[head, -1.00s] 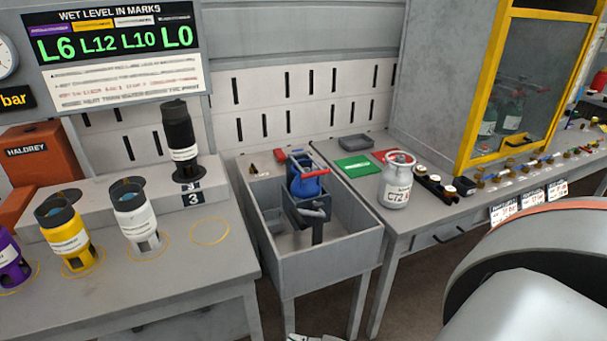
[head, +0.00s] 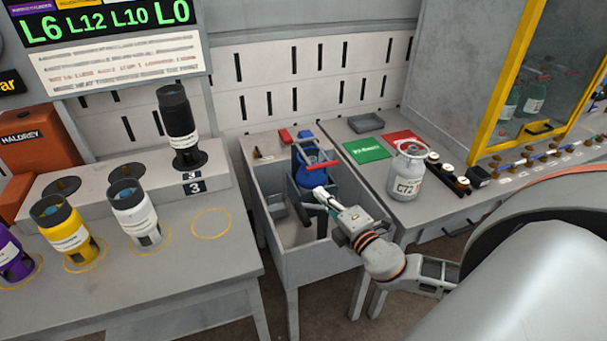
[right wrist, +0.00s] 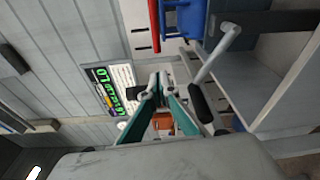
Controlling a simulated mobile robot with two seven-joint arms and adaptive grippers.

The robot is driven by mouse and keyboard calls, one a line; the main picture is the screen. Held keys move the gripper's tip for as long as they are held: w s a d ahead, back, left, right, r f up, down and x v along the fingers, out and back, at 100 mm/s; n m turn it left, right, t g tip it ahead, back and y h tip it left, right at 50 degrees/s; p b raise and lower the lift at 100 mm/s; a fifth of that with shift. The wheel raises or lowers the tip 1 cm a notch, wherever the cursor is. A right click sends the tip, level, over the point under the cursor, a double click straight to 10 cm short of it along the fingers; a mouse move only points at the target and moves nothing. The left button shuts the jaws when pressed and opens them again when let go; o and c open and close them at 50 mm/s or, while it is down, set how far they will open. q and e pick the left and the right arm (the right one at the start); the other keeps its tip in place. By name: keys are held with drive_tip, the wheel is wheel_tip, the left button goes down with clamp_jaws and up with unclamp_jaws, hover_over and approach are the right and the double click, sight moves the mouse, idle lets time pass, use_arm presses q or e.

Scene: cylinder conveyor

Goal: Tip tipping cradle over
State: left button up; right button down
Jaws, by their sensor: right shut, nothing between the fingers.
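The tipping cradle (head: 293,193) is a dark grey holder on a post inside a grey basin. In the right wrist view the right gripper's teal fingers (right wrist: 158,82) are closed together and empty. The cradle's grey lever (right wrist: 216,55) ends in a black grip (right wrist: 200,103) just right of the fingers; I cannot tell whether they touch. My left gripper is not in view.
The grey basin (head: 318,262) stands between two benches. A yellow-framed cabinet (head: 500,90) is at right.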

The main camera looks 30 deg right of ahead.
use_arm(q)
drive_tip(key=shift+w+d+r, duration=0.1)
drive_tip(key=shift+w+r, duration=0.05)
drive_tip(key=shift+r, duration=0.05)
use_arm(e)
drive_tip(key=shift+r, duration=0.1)
use_arm(q)
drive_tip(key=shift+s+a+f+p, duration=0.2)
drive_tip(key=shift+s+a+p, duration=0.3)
drive_tip(key=shift+p, duration=0.35)
use_arm(e)
drive_tip(key=w, duration=1)
drive_tip(key=shift+d, duration=0.3)
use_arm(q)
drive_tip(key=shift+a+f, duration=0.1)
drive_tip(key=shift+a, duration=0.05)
use_arm(e)
drive_tip(key=shift+f, duration=0.2)
